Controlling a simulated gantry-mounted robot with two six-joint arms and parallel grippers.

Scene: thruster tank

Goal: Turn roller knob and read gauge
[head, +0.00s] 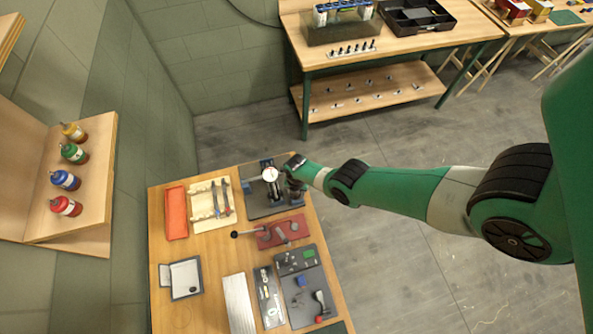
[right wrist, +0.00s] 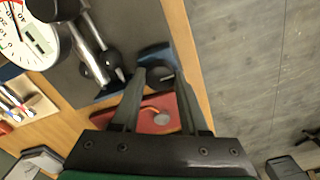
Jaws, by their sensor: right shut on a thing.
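The white-faced dial gauge (head: 269,174) stands on a dark plate (head: 261,206) at the back right of the wooden table. My right gripper (head: 292,170) is just right of the gauge. In the right wrist view its fingers (right wrist: 160,76) are shut on a dark knob, which I take to be the roller knob; it sits at a blue bracket (right wrist: 153,54). The fingers partly hide the knob. My left gripper is not in view.
A red block (head: 279,231) with grey parts lies in front of the plate. An orange tray (head: 175,212) and a cream tray (head: 205,222) with tools lie to the left. A grey panel (head: 302,290) and a metal plate (head: 239,302) lie nearer. The table's right edge is close.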

